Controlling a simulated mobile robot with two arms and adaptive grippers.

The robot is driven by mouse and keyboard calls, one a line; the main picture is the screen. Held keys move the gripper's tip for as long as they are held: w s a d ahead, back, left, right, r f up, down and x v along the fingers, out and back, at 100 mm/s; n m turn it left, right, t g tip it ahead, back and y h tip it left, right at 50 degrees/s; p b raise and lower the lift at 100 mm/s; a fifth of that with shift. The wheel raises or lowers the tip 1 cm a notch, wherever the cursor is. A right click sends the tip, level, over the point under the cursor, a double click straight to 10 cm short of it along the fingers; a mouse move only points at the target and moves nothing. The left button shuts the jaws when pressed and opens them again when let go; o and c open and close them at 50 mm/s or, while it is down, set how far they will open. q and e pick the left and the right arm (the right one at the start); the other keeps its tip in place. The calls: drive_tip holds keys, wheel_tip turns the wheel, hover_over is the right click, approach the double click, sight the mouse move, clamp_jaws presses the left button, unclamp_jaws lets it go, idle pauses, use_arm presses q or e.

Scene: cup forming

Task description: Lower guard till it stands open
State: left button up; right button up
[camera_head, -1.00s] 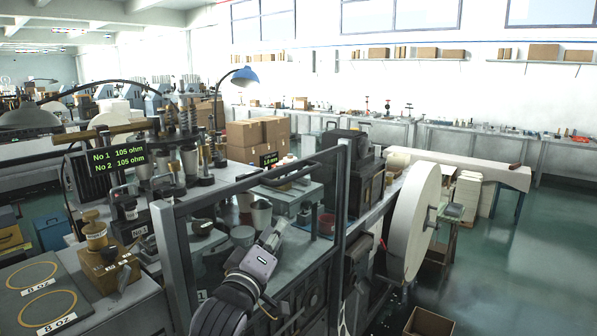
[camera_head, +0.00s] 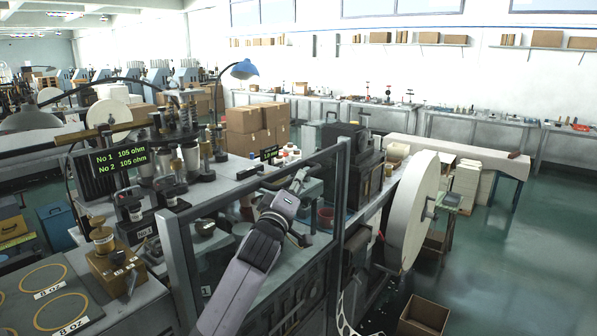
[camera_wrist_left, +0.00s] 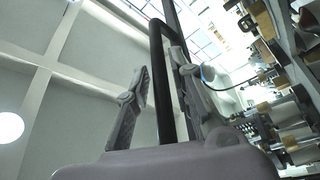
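The guard (camera_head: 210,205) is a grey frame between two uprights at the front of the machine bench, with its top bar raised near the tops of the posts. Its panel looks see-through. My left gripper (camera_head: 300,180) is up at the top bar, seen from behind, and my forearm hides part of the guard. In the left wrist view, my left gripper (camera_wrist_left: 155,95) has its fingers apart. A dark bar with a bend (camera_wrist_left: 160,85) runs between them, nearer the right finger; I cannot tell whether it touches. My right gripper is not in view.
A large white paper roll (camera_head: 415,215) stands right of the guard. An open cardboard box (camera_head: 423,317) lies on the floor. A readout (camera_head: 122,158) and brass fittings (camera_head: 108,262) are at the left. The floor at the right is clear.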

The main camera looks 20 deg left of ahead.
use_arm(q)
drive_tip(key=shift+x, duration=1.1)
clamp_jaws()
drive_tip(key=shift+f, duration=0.1)
